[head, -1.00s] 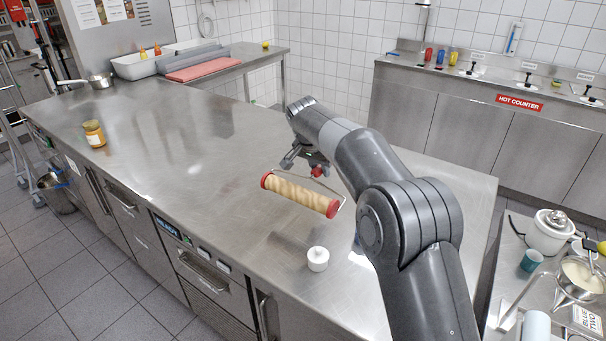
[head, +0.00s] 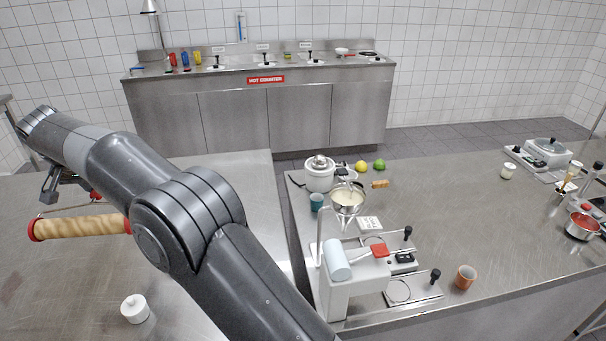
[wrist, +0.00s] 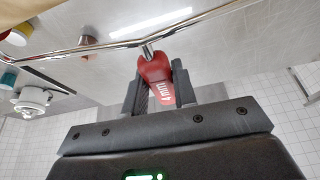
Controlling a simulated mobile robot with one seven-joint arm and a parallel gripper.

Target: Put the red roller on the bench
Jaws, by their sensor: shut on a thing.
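The red roller (head: 80,227) has a tan patterned sleeve, red end caps and a bent wire frame; its right end is hidden behind my arm in the head view. My gripper (wrist: 158,88) is shut on its red handle (wrist: 154,72), one finger on each side, and holds it up. In the head view the fingers are mostly hidden behind the arm at the left. The roller hangs over a steel worktop (head: 230,185) on the left. A second steel bench (head: 460,215) runs across the right; I cannot tell which one is the task's bench.
A white lidded pot (head: 135,308) stands on the left worktop. A hot counter (head: 265,110) stands behind.

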